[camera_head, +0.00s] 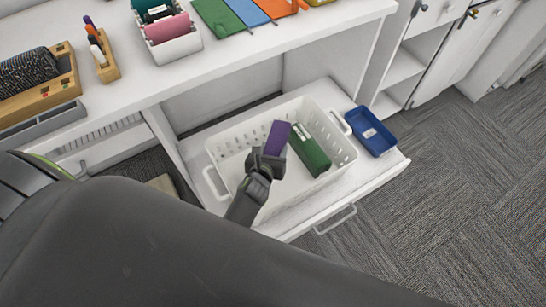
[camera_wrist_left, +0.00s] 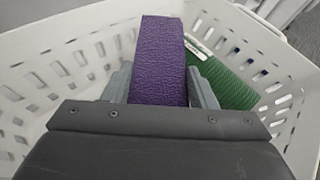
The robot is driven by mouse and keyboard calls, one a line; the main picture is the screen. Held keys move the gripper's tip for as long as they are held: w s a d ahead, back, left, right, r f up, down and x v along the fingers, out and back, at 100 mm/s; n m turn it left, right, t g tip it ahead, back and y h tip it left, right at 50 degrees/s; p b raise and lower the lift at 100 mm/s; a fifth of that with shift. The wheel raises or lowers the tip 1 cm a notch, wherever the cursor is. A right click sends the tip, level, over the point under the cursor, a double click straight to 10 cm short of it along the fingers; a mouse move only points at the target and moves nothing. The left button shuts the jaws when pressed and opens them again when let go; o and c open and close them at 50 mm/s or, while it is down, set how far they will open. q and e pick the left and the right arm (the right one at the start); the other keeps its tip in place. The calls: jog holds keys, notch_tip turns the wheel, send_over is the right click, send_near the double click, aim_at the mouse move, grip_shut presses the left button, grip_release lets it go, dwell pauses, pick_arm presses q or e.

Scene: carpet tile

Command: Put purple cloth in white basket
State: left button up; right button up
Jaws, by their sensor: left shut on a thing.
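The purple cloth (camera_head: 277,136) is a folded, textured block held in my left gripper (camera_head: 264,160). In the left wrist view the purple cloth (camera_wrist_left: 160,60) stands between the two grey fingers of the left gripper (camera_wrist_left: 160,88), which are shut on it. The white basket (camera_head: 222,147) has slotted walls and sits in an open drawer. The cloth and gripper are over or within the basket; whether the cloth touches its floor I cannot tell. A green cloth (camera_head: 310,150) lies inside the basket, to the right of the purple one. My right gripper is not in view.
A blue tray (camera_head: 371,131) sits right of the basket on the open drawer (camera_head: 392,163). The white counter (camera_head: 120,75) above holds a pink-and-teal cloth holder (camera_head: 168,30), a wooden brush stand (camera_head: 50,95) and coloured cloths (camera_head: 240,12). Open grey carpet (camera_head: 450,180) lies to the right.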

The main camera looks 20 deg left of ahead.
pick_arm(q)
jog(key=shift+f+b, duration=0.4)
jog(key=shift+f, duration=0.75)
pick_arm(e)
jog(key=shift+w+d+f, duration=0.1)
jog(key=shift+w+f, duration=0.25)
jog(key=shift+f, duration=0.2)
pick_arm(q)
jog(key=shift+f+b, duration=0.1)
jog(key=shift+b, duration=0.25)
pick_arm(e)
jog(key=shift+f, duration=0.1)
pick_arm(q)
jog(key=shift+f, duration=0.15)
jog(key=o, duration=1)
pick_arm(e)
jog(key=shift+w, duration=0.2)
